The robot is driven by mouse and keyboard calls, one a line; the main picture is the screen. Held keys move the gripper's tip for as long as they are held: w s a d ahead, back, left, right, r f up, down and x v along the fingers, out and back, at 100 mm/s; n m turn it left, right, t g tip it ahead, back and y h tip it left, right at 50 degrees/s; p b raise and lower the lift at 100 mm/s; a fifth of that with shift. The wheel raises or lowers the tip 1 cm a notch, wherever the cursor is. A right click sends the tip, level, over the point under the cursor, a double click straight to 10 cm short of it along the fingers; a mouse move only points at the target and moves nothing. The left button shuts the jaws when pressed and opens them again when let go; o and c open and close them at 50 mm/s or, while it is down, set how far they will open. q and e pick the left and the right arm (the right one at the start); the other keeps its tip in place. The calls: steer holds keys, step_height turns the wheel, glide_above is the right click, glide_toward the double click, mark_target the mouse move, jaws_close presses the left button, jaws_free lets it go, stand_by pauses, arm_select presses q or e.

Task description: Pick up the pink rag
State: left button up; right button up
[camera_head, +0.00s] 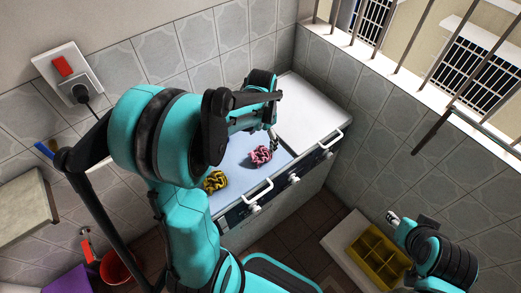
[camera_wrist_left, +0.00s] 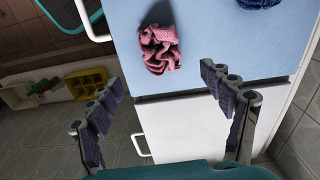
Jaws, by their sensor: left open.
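The pink rag (camera_head: 260,156) lies crumpled on the light blue top of the counter in the head view. It also shows in the left wrist view (camera_wrist_left: 160,50), beyond the fingertips and between their lines. My left gripper (camera_head: 273,138) is beside and above the rag in the head view, partly hidden by its own arm. In the left wrist view my left gripper (camera_wrist_left: 161,76) is wide open and empty, with a finger on each side. My right gripper (camera_head: 393,217) is far off at the lower right, small, its fingers unclear.
A yellow rag (camera_head: 215,181) lies left of the pink one. A dark blue rag (camera_wrist_left: 258,3) is at the wrist view's top edge. A yellow divided box (camera_head: 375,255) stands lower right. The white counter section (camera_head: 308,110) is bare. White handles (camera_head: 253,208) project from the counter's front.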

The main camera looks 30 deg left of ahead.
mark_target(260, 153)
arm_select(q)
steer(key=shift+w+a+f, duration=0.2)
steer(key=shift+f, duration=0.05)
steer(key=f, duration=0.1)
steer(key=f+b, duration=0.1)
steer(key=shift+s+a+f, duration=0.1)
steer(key=shift+s+f, duration=0.15)
steer(key=shift+f, duration=0.1)
steer(key=f+b, duration=0.2)
steer(key=f, duration=0.2)
steer(key=shift+s+f, duration=0.15)
steer(key=shift+s, duration=0.05)
steer(key=shift+f+b, duration=0.3)
steer(key=shift+f, duration=0.15)
steer(key=shift+r, duration=0.1)
steer(key=shift+c, duration=1.3)
steer(key=c, duration=0.9)
